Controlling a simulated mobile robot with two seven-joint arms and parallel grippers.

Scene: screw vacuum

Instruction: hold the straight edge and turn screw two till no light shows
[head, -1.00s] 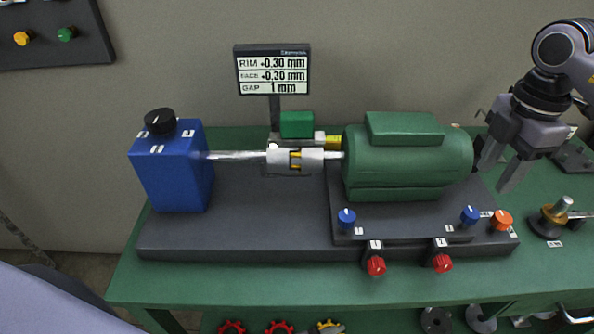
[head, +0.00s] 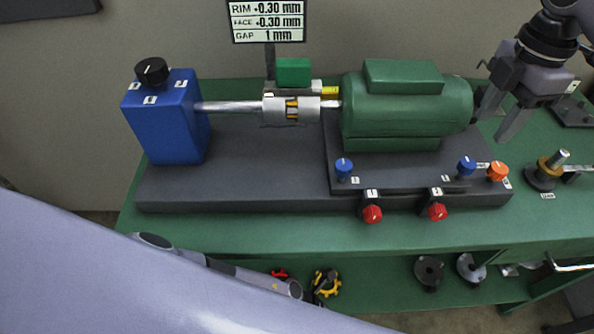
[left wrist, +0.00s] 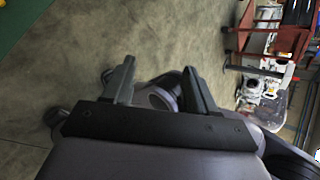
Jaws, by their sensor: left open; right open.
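The green motor (head: 408,108) sits on a dark base plate (head: 250,190), its shaft meeting a silver coupling (head: 290,110) in line with the blue housing (head: 168,122). Two red screw knobs (head: 372,213) (head: 437,211) stick out at the front edge; their small labels are hard to read. I cannot pick out a straight edge. My right gripper (head: 491,128) is open and empty, just right of the motor's end. My left gripper (left wrist: 160,78) is open and empty above bare floor in the left wrist view; my left arm crosses the lower left of the head view.
A display (head: 267,20) reads rim +0.30, face +0.30, gap 1 mm. Blue knobs (head: 344,167) (head: 466,165) and an orange knob (head: 497,171) stand on the plate. A brass-and-steel fixture (head: 545,172) is at right. A lower shelf (head: 390,285) holds parts. The bench front strip is clear.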

